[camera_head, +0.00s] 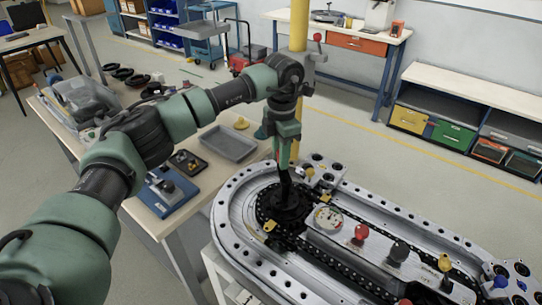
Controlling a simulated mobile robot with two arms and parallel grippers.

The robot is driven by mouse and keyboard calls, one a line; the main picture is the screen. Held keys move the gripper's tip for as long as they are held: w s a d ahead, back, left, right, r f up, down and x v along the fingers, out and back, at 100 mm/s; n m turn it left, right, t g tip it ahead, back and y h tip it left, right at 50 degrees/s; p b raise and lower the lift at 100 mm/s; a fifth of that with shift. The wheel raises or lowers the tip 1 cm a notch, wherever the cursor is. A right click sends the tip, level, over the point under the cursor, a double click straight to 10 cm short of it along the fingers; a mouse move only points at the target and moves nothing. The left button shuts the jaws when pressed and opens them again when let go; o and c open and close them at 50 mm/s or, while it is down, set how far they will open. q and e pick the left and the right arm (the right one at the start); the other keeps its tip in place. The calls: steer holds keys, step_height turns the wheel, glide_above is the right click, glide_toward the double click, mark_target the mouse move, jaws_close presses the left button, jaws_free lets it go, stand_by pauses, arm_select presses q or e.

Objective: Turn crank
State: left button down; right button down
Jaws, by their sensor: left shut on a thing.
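The ring track (229,221) is a silver oval with a dark chain inside, on a bench at the lower right. The crank (283,212) is a dark part on the round black hub at the track's near-left end. My left gripper (284,188) points down over this hub and is shut on the crank, whose gripped part is mostly hidden by the fingers. My right gripper is not in view.
Red, black and yellow knobs (361,232) stand on the track's middle plate. A yellow post (299,25) rises behind the track. A side table with a grey tray (228,143) and a blue device (166,190) stands at the left. The floor behind is open.

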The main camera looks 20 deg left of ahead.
arm_select(q)
steer(key=c, duration=1.2)
jaws_free()
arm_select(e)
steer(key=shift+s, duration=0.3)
arm_select(q)
steer(key=shift+r, duration=0.1)
steer(key=shift+r, duration=0.3)
step_height(320, 180, up, 7)
steer(key=shift+b, duration=0.95)
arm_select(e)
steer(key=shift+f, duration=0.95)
arm_select(q)
steer(key=shift+r, duration=0.1)
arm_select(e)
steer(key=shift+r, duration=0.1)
